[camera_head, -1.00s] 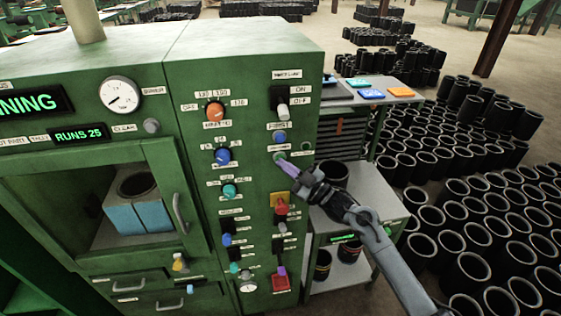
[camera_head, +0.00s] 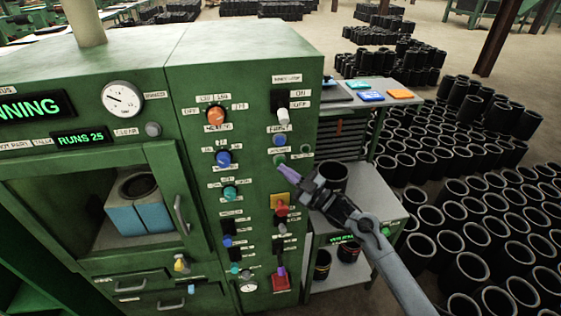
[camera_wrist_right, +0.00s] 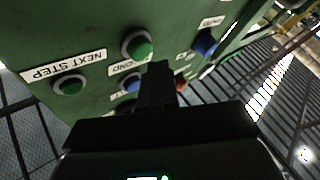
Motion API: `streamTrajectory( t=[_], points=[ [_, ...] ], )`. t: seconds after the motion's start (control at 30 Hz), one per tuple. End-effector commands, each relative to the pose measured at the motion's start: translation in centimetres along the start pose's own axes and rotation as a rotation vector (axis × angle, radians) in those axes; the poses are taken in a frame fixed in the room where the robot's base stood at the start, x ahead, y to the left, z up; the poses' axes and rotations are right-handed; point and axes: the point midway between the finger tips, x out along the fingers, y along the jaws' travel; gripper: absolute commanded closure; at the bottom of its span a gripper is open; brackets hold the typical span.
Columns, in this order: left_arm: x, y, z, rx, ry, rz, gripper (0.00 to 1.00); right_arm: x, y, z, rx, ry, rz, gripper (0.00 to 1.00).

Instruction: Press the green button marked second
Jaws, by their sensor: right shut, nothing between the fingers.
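The panel on the green machine has a blue button (camera_head: 279,140) under a FIRST label. A green button (camera_head: 279,159) sits below it, with a small label between them that is hard to read. My right gripper (camera_head: 288,171) is shut and empty, its purple-looking tips just below and right of the green button; contact cannot be told. In the right wrist view the shut fingers (camera_wrist_right: 157,85) point at the panel. A green button (camera_wrist_right: 137,45) shows above them, with a label ending in "OND" (camera_wrist_right: 130,67) partly hidden below it. My left gripper is not in view.
A red knob (camera_head: 281,211) on a yellow plate and several coloured dials share the panel. A grey side table (camera_head: 375,185) stands to the right, with black sleeves (camera_head: 470,235) crowding the floor beyond.

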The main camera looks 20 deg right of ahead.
Motion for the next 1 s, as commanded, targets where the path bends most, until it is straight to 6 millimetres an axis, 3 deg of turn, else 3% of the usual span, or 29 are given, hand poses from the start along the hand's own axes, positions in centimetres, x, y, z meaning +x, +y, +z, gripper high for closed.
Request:
streamTrajectory(
  t=[0.27, 0.7, 1.0],
  points=[
    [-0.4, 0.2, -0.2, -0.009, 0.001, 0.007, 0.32, -0.2, -0.1, -0.3, 0.0, 0.0, 0.0, 1.0],
    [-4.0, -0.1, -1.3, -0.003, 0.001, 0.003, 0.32, -2.8, -2.0, -2.3, 0.001, -0.002, -0.001, 1.0],
    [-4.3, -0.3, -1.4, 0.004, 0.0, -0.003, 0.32, -3.5, -2.5, -2.5, 0.0, 0.0, 0.001, 1.0]
  ],
)
